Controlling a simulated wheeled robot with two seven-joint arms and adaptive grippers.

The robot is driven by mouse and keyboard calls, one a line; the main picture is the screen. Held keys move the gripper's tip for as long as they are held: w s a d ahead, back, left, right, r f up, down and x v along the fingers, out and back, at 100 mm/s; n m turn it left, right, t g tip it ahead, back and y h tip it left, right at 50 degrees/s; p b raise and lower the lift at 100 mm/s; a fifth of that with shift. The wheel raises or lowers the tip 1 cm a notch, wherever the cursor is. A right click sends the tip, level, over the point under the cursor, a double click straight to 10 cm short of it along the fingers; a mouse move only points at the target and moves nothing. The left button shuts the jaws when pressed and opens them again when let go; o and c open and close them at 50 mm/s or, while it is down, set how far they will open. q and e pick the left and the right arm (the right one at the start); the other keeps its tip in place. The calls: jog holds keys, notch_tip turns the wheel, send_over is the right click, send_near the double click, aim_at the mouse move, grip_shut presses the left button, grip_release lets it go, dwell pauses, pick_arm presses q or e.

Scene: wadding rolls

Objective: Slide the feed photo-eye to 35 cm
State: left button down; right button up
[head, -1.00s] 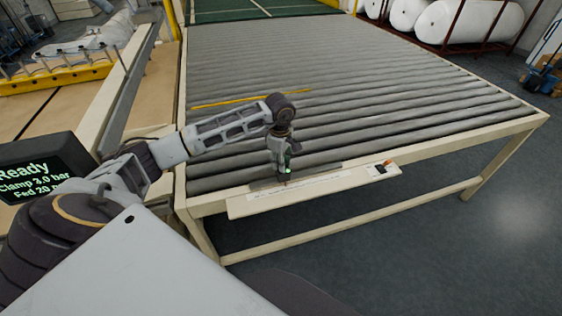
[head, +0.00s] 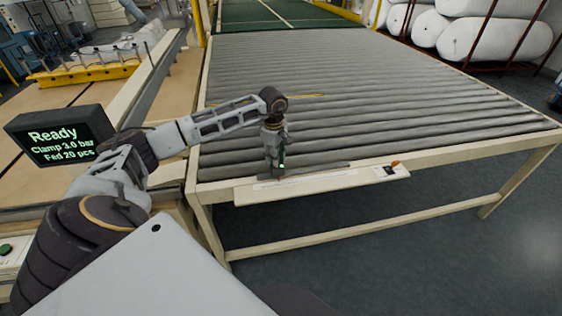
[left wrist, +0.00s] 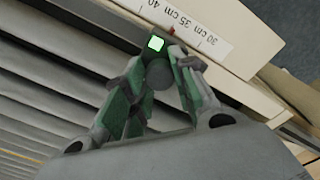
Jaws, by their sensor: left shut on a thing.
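The feed photo-eye (left wrist: 138,42) is a small dark block with a lit green square, at the rail along the roller table's front edge. Its green light also shows in the head view (head: 281,167). My left gripper (left wrist: 158,72) is shut on the photo-eye's rounded grey part, its green-padded fingers on either side. In the head view my left gripper (head: 275,172) points down at the rail. The white scale (left wrist: 200,38) reads 30, 35 and 40 cm, upside down. A red mark beside the photo-eye lies near the 35 cm print; its exact reading is unclear. My right gripper is out of view.
The roller table (head: 420,105) spreads behind the rail. A small orange lever (head: 396,163) sits at the rail's right end. A display (head: 60,136) at left reads Ready, Clamp 3.0 bar, Fed 20 pcs.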

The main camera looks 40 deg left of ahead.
pick_arm(q)
jog(key=c, duration=1.1)
grip_release()
jog(key=shift+d, duration=0.1)
jog(key=shift+c, duration=0.2)
jog(key=shift+r, duration=0.95)
notch_tip(320, 180, up, 10)
jog(key=shift+s, duration=0.15)
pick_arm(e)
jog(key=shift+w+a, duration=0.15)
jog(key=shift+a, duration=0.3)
